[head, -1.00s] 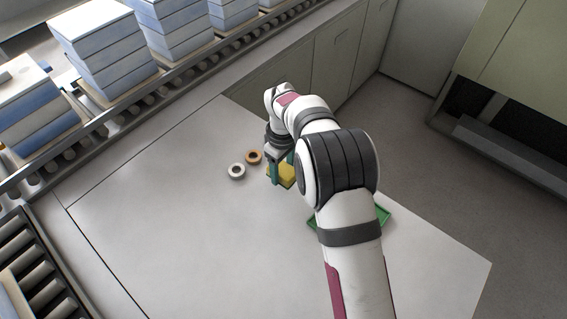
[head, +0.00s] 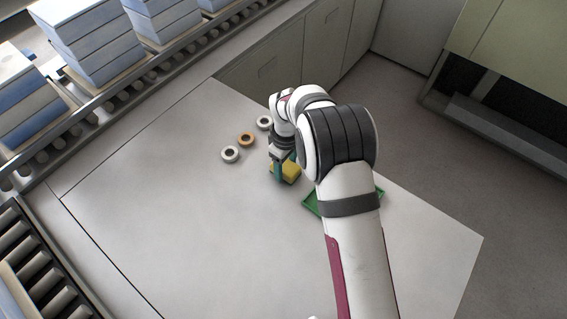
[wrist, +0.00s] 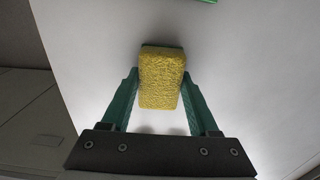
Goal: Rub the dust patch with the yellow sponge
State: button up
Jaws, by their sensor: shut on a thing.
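The yellow sponge (head: 288,174) is between the green fingers of my gripper (wrist: 160,88). In the wrist view the sponge (wrist: 161,80) is a yellow block, with a finger along each side. My gripper is shut on it and points down over the pale worktop. The sponge is at or close above the surface; I cannot tell whether it touches. I cannot make out a dust patch in either view. My arm covers part of the worktop in the head view.
A green tray (head: 312,206) lies partly behind my arm. A roller conveyor with stacked blocks (head: 85,38) runs along the upper left. The worktop's left side is clear.

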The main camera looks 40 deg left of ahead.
jog(key=shift+a+r, duration=0.1)
jog(key=shift+a, duration=1.5)
jog(key=shift+r, duration=3.95)
jog(key=w+d+r+m, duration=0.4)
jog(key=d+r+m, duration=0.15)
jog(key=d, duration=0.55)
jog(key=w+d+r+m, duration=0.4)
jog(key=d+r, duration=0.3)
jog(key=d, duration=0.4)
jog(key=s+d+r+m, duration=0.2)
jog(key=d+r+m, duration=0.2)
jog(key=d, duration=0.5)
jog(key=s+d+r+m, duration=0.3)
jog(key=d+m, duration=0.1)
jog(key=d, duration=0.4)
jog(key=shift+s+d+r, duration=0.15)
jog(key=shift+d+r, duration=0.2)
